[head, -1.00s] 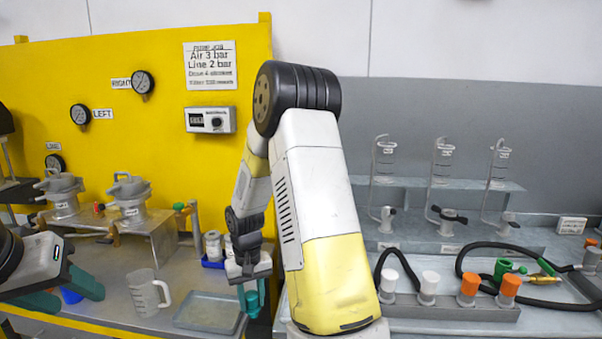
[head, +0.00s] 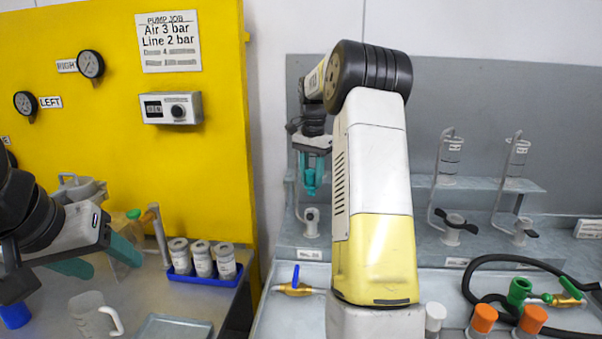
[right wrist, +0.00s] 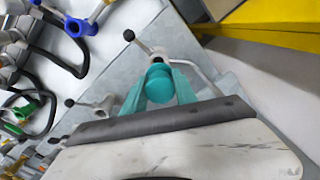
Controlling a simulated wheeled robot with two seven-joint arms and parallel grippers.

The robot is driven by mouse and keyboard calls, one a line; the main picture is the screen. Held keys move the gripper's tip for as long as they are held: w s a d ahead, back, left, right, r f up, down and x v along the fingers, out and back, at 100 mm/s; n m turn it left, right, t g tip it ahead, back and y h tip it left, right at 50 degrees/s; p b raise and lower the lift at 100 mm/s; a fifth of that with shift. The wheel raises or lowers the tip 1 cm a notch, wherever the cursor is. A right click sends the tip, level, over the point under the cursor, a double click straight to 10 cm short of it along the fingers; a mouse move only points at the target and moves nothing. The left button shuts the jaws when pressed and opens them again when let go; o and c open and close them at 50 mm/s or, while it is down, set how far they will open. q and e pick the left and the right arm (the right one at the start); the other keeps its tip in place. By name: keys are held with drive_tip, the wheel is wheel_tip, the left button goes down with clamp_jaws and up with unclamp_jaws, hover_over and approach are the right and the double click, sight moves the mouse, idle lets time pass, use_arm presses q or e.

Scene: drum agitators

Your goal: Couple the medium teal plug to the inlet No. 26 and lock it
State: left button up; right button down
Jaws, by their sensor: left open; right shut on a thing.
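My right gripper (head: 312,172) is shut on the teal plug (head: 311,183) and holds it pointing down. In the right wrist view the plug (right wrist: 158,84) sits between the teal fingers. Below the plug in the head view stands a pale inlet fitting (head: 311,217) at the leftmost station; plug and fitting appear apart. Its label (head: 308,254) is too small to read surely. The wrist view shows a fitting with a black-knobbed lever (right wrist: 131,37) just beyond the plug. My left gripper (head: 98,258) is open and empty at the left, over the left bench.
Two more stations with black-handled inlets (head: 456,222) (head: 520,232) stand to the right. A blue-handled brass valve (head: 296,288) lies in front. A black hose (head: 500,262), a green fitting (head: 518,291) and orange-capped plugs (head: 484,318) lie right. A blue tray (head: 205,272) holds canisters at left.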

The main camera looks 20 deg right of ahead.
sight(312, 192)
drive_tip(key=shift+d, duration=0.2)
drive_tip(key=shift+f, duration=2.05)
drive_tip(key=shift+a+f, duration=0.1)
drive_tip(key=shift+f, duration=0.45)
drive_tip(key=shift+f, duration=1.05)
drive_tip(key=shift+f, duration=0.35)
drive_tip(key=c, duration=0.9)
unclamp_jaws()
